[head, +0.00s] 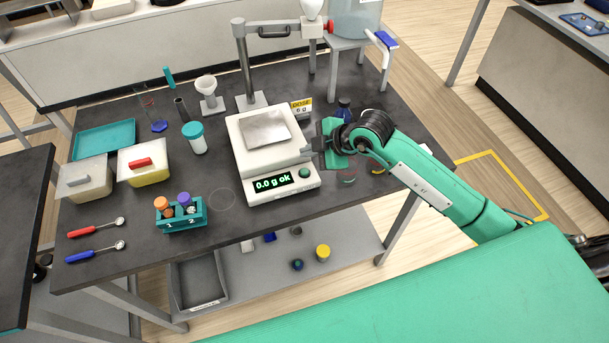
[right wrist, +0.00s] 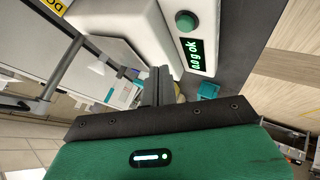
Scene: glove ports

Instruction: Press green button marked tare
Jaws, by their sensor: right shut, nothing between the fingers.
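A white balance (head: 252,158) with a square metal pan (head: 265,129) stands on the dark table. Its display (head: 273,183) reads "0.0 g ok" in green. The round green button (head: 304,173) sits right of the display. In the right wrist view the green button (right wrist: 186,23) shows beside the lit display (right wrist: 195,56). My right gripper (head: 308,149) is shut and empty, at the balance's right side, above and behind the button in the head view. In the right wrist view its fingers (right wrist: 158,85) are together and apart from the button. My left gripper is not in view.
A teal rack (head: 182,222) with capped tubes stands front left of the balance. A jar with a teal lid (head: 194,137) stands to its left. A metal stand (head: 243,65) and a "DOSE 6 g" sign (head: 301,107) stand behind. The table is clear just in front of the balance.

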